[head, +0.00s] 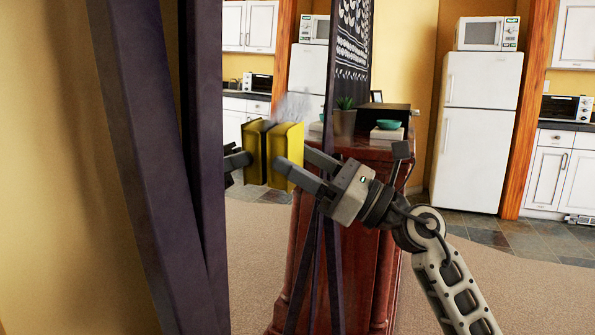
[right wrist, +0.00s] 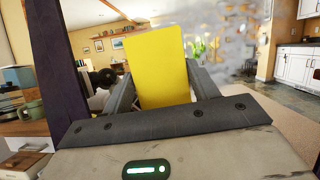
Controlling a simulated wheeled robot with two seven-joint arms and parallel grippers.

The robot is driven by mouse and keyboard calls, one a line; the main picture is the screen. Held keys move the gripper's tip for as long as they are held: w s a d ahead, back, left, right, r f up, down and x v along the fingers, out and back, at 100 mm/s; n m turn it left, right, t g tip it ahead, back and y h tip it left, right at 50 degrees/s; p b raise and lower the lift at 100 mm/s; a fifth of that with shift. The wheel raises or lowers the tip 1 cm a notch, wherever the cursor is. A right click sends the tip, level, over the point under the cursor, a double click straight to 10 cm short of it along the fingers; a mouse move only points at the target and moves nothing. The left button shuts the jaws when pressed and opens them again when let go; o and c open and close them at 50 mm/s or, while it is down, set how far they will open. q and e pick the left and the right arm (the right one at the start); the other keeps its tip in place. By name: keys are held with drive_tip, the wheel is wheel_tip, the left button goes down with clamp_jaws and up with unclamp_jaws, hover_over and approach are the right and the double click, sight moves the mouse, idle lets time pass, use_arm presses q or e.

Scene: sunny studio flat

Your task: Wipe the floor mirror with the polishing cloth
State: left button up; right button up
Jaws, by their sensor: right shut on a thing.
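The floor mirror (head: 240,200) stands at the left in a dark purple frame and shows reflections of the kitchen. A pale grey smudge (head: 292,106) is on its glass, just above the cloth; grey patches (right wrist: 225,50) also show in the right wrist view. My right gripper (head: 300,166) is shut on the yellow polishing cloth (head: 287,158), held upright at the glass. The cloth's reflection is right beside it; I cannot tell whether they touch. In the right wrist view the cloth (right wrist: 158,65) stands between the fingers. My left gripper is not in view.
A reddish wooden cabinet (head: 365,225) stands close behind the mirror and my right arm, with a plant (head: 344,118) and a teal bowl (head: 388,124) on top. A white fridge (head: 478,120) and microwave (head: 485,34) stand farther back. Carpet (head: 480,295) is clear at lower right.

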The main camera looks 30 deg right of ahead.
drive_tip(key=shift+w+d+f+b, duration=0.1)
drive_tip(key=shift+w+d+b, duration=0.5)
drive_tip(key=shift+w+b, duration=0.05)
drive_tip(key=shift+w+d+b, duration=1.05)
drive_tip(key=shift+w+d, duration=1.55)
drive_tip(key=shift+d, duration=0.25)
drive_tip(key=shift+w+d+b, duration=1.05)
drive_tip(key=shift+w+d, duration=1.55)
drive_tip(key=shift+d, duration=0.25)
drive_tip(key=shift+s+r+p, duration=0.15)
drive_tip(key=shift+r+p, duration=0.85)
drive_tip(key=shift+r, duration=0.6)
drive_tip(key=shift+s+a+f+b, duration=0.2)
drive_tip(key=shift+s+a+b, duration=0.15)
drive_tip(key=shift+s+a, duration=0.2)
drive_tip(key=shift+s+a+r+p, duration=0.1)
drive_tip(key=shift+s+a+p, duration=0.3)
drive_tip(key=shift+s+a, duration=1.45)
drive_tip(key=shift+s+a+p, duration=0.45)
drive_tip(key=shift+s+a, duration=1.2)
drive_tip(key=shift+a, duration=0.45)
drive_tip(key=shift+s+a+r+p, duration=0.1)
drive_tip(key=shift+s+a+p, duration=0.3)
drive_tip(key=shift+s+a, duration=1.45)
